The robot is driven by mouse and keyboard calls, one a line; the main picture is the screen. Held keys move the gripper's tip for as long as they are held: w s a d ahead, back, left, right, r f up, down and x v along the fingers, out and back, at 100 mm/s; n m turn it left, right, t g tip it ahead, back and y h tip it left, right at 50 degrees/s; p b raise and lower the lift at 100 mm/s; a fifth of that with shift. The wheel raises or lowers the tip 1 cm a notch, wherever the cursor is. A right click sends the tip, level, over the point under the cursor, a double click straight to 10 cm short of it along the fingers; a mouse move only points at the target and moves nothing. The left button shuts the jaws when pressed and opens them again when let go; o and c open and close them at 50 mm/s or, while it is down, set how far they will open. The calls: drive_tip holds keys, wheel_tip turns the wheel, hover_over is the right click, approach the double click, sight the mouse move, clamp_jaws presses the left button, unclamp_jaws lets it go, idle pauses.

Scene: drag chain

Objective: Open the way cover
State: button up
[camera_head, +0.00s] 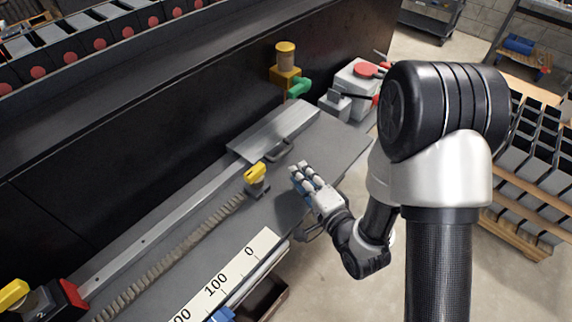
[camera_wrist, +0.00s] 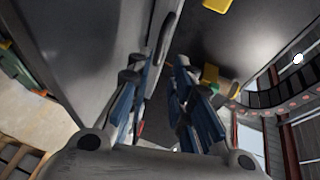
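The way cover (camera_head: 275,128) is a flat light-grey metal plate on the machine bed, at the far end of a long rail. A bow-shaped handle (camera_head: 279,150) stands on its near side. A dark curved bar in the wrist view (camera_wrist: 167,40), beside a grey panel, looks like this handle. My gripper (camera_head: 298,168) is just below and right of the handle in the head view, apart from it. In the wrist view its blue-padded fingers (camera_wrist: 157,72) are spread with a gap between them and nothing held.
A yellow-topped block (camera_head: 256,175) stands near the cover, at the end of a drag chain (camera_head: 182,255). A yellow post with a green fitting (camera_head: 287,75) and a grey box with a red knob (camera_head: 355,82) stand behind. A numbered scale (camera_head: 222,285) runs along the front edge.

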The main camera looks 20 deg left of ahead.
sight(286, 165)
drive_tip(key=w+a+b, duration=0.1)
drive_tip(key=b, duration=0.2)
drive_tip(key=shift+f, duration=0.35)
drive_tip(key=b+x, duration=0.1)
drive_tip(key=x, duration=0.3)
drive_tip(key=b+x, duration=0.2)
drive_tip(key=x, duration=0.2)
drive_tip(key=shift+r+b, duration=0.25)
drive_tip(key=shift+b, duration=0.05)
drive_tip(key=shift+c, duration=0.5)
clamp_jaws()
